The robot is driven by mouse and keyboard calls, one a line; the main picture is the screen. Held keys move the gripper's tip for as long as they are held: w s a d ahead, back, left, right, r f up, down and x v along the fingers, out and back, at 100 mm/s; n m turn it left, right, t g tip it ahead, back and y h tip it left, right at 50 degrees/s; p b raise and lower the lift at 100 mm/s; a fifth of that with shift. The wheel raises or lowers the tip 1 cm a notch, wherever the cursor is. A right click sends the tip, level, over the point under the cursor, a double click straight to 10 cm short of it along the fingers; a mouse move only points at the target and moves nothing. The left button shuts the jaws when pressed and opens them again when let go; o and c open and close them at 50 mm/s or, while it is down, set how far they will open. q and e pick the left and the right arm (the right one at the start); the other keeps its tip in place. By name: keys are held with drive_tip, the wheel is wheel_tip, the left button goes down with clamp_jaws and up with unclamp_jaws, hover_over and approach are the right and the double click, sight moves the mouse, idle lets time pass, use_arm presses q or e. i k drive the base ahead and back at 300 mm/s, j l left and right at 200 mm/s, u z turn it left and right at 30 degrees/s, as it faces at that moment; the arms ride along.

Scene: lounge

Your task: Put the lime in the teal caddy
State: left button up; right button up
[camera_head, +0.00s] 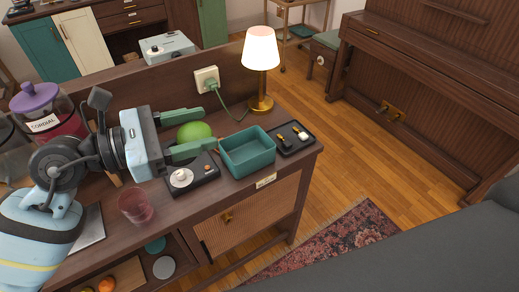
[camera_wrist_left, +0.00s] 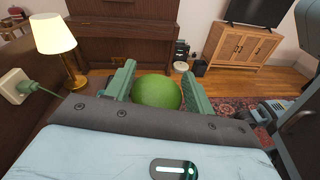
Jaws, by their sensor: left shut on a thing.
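The green lime (camera_head: 195,131) is held between the green fingers of my left gripper (camera_head: 196,133). It also shows between the fingers in the left wrist view (camera_wrist_left: 157,92), where the same gripper (camera_wrist_left: 156,88) is shut on it. The teal caddy (camera_head: 248,153), an open rectangular box, stands on the sideboard just right of the fingertips. The lime is left of the caddy and not inside it.
A black tray with small items (camera_head: 292,138) lies right of the caddy. A lit lamp (camera_head: 260,62) and a socket with a green cord (camera_head: 206,79) are behind. A dark device with a white knob (camera_head: 190,177), a pink glass (camera_head: 136,206) and a cordial jar (camera_head: 48,108) stand nearby.

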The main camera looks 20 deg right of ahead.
sight(239, 161)
drive_tip(key=i+l, duration=0.1)
drive_tip(key=l, duration=0.25)
drive_tip(key=i+l, duration=0.1)
drive_tip(key=l, duration=0.2)
drive_tip(key=i+l, duration=0.1)
drive_tip(key=l, duration=0.25)
drive_tip(key=i+l, duration=0.1)
drive_tip(key=l, duration=0.2)
